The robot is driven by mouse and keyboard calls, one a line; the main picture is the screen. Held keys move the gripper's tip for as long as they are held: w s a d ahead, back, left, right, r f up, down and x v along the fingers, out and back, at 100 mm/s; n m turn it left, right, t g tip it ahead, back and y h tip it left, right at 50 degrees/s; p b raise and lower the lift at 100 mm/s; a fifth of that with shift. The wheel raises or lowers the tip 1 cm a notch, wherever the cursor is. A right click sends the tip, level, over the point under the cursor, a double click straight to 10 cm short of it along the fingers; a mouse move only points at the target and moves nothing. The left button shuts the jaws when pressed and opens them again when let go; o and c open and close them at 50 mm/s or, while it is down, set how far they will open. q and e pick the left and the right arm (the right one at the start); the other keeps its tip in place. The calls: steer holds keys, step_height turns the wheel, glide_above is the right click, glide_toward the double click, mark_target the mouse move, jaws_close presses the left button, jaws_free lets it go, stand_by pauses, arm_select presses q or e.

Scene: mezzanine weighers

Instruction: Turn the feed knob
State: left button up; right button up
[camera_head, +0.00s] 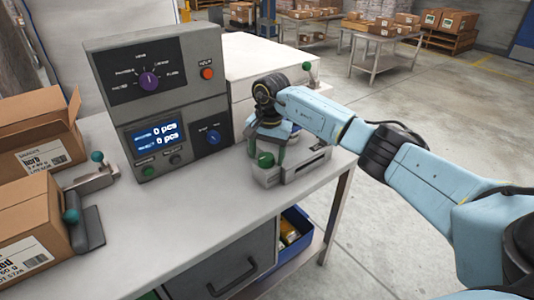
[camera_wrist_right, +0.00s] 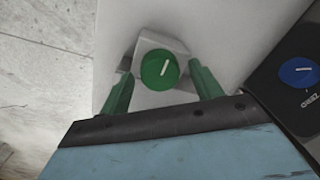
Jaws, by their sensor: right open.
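A green round knob with a white line (camera_wrist_right: 159,69) sits on a small grey block in the right wrist view; it also shows in the head view (camera_head: 265,160). No label on it can be read. My right gripper (camera_head: 267,153) points down over it. Its green fingers stand open, one on each side of the knob; I cannot tell whether they touch it. A purple knob (camera_head: 148,80) and a blue knob (camera_head: 213,138) are on the grey control panel. The blue knob also shows in the right wrist view (camera_wrist_right: 299,71). My left gripper is not in view.
The panel has a lit display (camera_head: 157,136), a red button (camera_head: 207,73) and a green button (camera_head: 148,171). A blue bin (camera_head: 290,240) is below the table. The table's front middle is clear.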

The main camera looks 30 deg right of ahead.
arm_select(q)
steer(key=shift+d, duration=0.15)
arm_select(e)
steer(key=shift+c, duration=1)
steer(key=c, duration=0.8)
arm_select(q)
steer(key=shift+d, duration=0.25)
